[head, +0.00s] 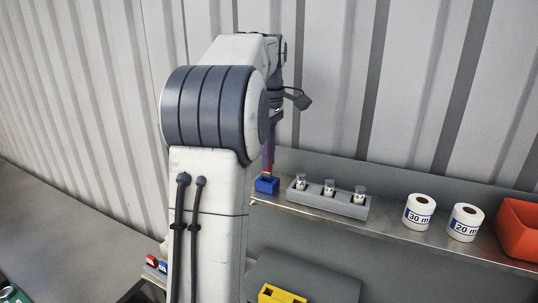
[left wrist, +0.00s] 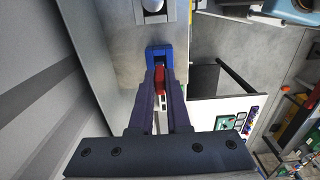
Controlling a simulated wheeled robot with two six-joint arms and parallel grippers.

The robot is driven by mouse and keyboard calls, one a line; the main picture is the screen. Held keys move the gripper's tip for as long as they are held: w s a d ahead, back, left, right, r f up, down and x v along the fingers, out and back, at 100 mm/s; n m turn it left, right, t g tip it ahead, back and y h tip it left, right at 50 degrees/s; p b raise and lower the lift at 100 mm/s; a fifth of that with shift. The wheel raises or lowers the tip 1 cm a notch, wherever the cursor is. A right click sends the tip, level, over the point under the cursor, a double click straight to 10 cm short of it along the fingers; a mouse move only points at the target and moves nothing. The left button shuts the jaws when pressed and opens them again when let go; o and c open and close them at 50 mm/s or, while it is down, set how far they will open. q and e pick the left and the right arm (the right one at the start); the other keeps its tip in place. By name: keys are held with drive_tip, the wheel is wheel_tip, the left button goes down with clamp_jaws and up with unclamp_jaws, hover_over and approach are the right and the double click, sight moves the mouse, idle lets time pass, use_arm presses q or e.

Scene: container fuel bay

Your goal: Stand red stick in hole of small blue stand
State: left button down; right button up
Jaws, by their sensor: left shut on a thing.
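My left gripper (head: 270,142) points down above the shelf, its fingers partly hidden behind my own arm in the head view. It is shut on the red stick (head: 268,163), which hangs about upright. The small blue stand (head: 267,185) sits at the shelf's left part, directly below the stick. In the left wrist view, the red stick (left wrist: 160,78) shows between the fingers (left wrist: 159,88), with the blue stand (left wrist: 158,52) just beyond their tips. The stick's lower end is at or just above the stand's top; I cannot tell whether it is in the hole. My right gripper is not in view.
A grey rack (head: 312,199) with 3 small capped bottles stands right of the blue stand on the metal shelf (head: 385,222). Farther right are two white label rolls (head: 419,211) and an orange bin (head: 519,228). A corrugated wall stands behind.

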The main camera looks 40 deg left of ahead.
use_arm(q)
drive_tip(key=shift+f, duration=0.4)
drive_tip(key=shift+f, duration=0.1)
drive_tip(key=shift+f+b, duration=0.55)
drive_tip(key=shift+f, duration=0.1)
drive_tip(key=shift+f, duration=0.35)
drive_tip(key=c, duration=0.8)
unclamp_jaws()
